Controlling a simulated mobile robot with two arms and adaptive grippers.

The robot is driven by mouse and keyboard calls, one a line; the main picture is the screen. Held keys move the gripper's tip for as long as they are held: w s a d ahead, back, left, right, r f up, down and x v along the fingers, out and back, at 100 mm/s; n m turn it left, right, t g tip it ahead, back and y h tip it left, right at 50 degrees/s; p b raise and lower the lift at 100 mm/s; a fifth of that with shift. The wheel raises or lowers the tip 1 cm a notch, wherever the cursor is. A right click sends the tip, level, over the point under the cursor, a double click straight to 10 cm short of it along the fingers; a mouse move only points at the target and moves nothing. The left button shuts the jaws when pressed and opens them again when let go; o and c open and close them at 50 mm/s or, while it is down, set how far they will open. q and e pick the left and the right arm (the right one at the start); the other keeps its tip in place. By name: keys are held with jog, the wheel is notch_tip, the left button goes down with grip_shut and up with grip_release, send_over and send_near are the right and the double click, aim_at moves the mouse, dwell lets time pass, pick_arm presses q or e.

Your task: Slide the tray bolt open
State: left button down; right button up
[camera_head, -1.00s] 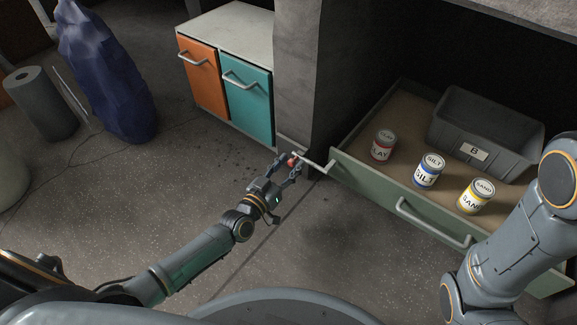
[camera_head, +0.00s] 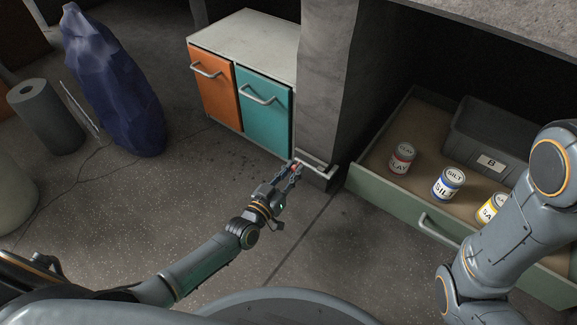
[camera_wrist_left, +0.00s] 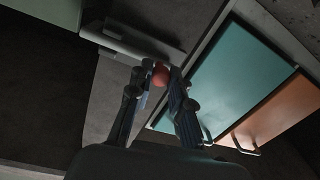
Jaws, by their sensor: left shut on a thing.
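The tray bolt (camera_head: 318,168) is a pale metal bar low on the concrete pillar, with a small red knob (camera_wrist_left: 160,75) at its left end. My left gripper (camera_head: 294,170) is shut on the knob; in the wrist view its two fingers (camera_wrist_left: 160,85) stand on either side of it. The bar's right end lies close to the left end of the green tray front (camera_head: 390,200), with a narrow gap seeming to show between them. The tray is a wide pulled-out drawer. My right arm crosses the right edge of the head view; its gripper is out of view.
Red-labelled (camera_head: 402,158), blue-labelled (camera_head: 448,184) and yellow-labelled (camera_head: 490,208) cans stand in the tray by a grey bin (camera_head: 490,135). A cabinet with orange (camera_head: 214,88) and teal (camera_head: 263,112) doors stands left of the pillar. The floor before it is clear.

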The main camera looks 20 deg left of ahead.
pick_arm(q)
jog(key=shift+w+a, duration=0.15)
jog(key=shift+a, duration=0.25)
jog(key=c, duration=1.2)
grip_release()
jog(key=shift+a, duration=0.1)
jog(key=v, duration=1.2)
